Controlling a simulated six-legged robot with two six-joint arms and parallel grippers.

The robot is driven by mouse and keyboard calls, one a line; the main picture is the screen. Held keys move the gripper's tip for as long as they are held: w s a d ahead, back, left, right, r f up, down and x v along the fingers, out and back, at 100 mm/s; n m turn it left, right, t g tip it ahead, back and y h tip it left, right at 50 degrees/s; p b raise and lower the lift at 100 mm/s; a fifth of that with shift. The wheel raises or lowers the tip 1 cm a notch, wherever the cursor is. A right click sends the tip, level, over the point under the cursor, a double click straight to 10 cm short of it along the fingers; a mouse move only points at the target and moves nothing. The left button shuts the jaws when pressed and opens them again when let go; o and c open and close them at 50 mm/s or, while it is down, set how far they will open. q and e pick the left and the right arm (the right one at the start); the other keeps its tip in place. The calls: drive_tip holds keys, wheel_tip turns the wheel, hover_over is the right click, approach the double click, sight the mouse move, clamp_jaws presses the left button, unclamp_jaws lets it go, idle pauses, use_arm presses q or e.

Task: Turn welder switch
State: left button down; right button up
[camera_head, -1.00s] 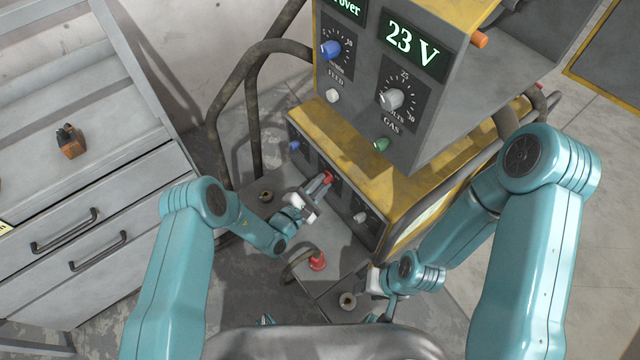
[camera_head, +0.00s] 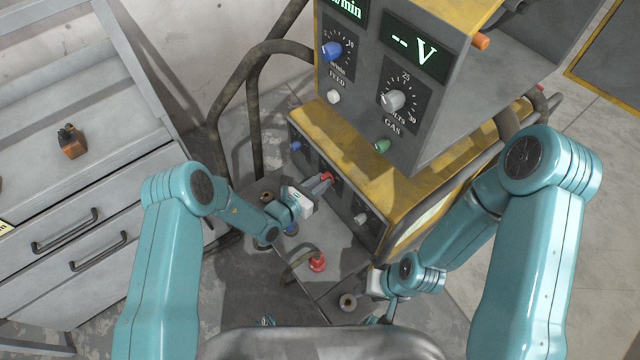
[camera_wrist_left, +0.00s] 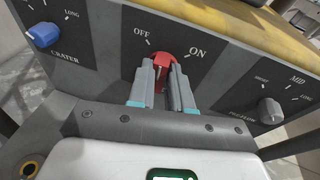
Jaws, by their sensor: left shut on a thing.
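The red welder switch (camera_wrist_left: 164,60) is on the dark lower front panel, between the OFF and ON labels in the left wrist view. It also shows in the head view (camera_head: 327,177). My left gripper (camera_wrist_left: 164,82) is shut on this switch, one finger on each side of its grip. In the head view my left gripper (camera_head: 320,184) reaches the panel from the lower left. The fingers hide part of the switch, and I cannot tell exactly where it points. My right gripper (camera_head: 376,284) hangs low in front of the machine, its fingers hard to make out.
The blue CRATER knob (camera_wrist_left: 43,34) and a grey knob (camera_wrist_left: 270,110) flank the switch. A display (camera_head: 412,47) above reads "-- V". A red connector (camera_head: 317,262) stands below the panel. A grey drawer cabinet (camera_head: 110,190) is at left.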

use_arm(q)
drive_tip(key=shift+w+a+f+n+g+h+b, duration=0.1)
drive_tip(key=shift+n+g+h+b, duration=0.3)
drive_tip(key=shift+n, duration=0.65)
drive_tip(key=shift+w+a+r+n+g+h+b, duration=0.1)
drive_tip(key=shift+n+g+b, duration=0.5)
drive_tip(key=shift+n, duration=0.5)
drive_tip(key=shift+w+a+f+n+g+h+b, duration=0.15)
drive_tip(key=shift+n+g+b, duration=0.35)
drive_tip(key=shift+n, duration=0.55)
drive_tip(key=shift+d, duration=0.1)
drive_tip(key=shift+s, duration=0.1)
drive_tip(key=c, duration=1.1)
unclamp_jaws()
drive_tip(key=shift+o, duration=0.2)
drive_tip(key=v, duration=1.6)
drive_tip(key=shift+s, duration=0.15)
